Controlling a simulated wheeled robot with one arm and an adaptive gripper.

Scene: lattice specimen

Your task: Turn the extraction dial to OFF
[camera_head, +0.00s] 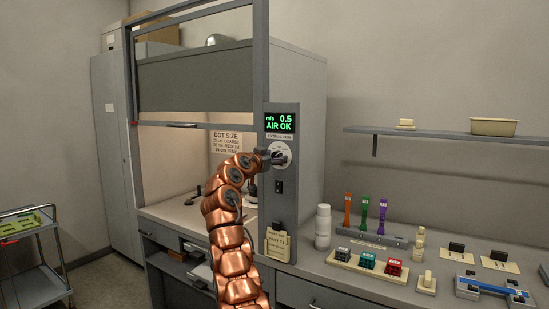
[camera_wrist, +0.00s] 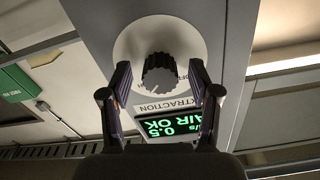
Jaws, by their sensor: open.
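The extraction dial (camera_wrist: 160,73) is a dark ribbed knob on a round pale plate (camera_wrist: 128,45) in the wrist view. In the head view the plate (camera_head: 285,149) sits on the grey post of the fume hood, under the EXTRACTION label (camera_head: 280,136). My gripper (camera_wrist: 160,68) is open, with one finger on each side of the knob in the picture and a visible gap to it on both sides. In the head view my gripper (camera_head: 268,158) is at the dial and partly hides it.
A green display (camera_head: 280,123) above the dial reads 0.5 and AIR OK. A dark switch (camera_head: 279,186) and a card holder (camera_head: 278,243) are below it. The hood sash (camera_head: 196,81) is raised. Bench items, including a white bottle (camera_head: 323,226), stand to the right.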

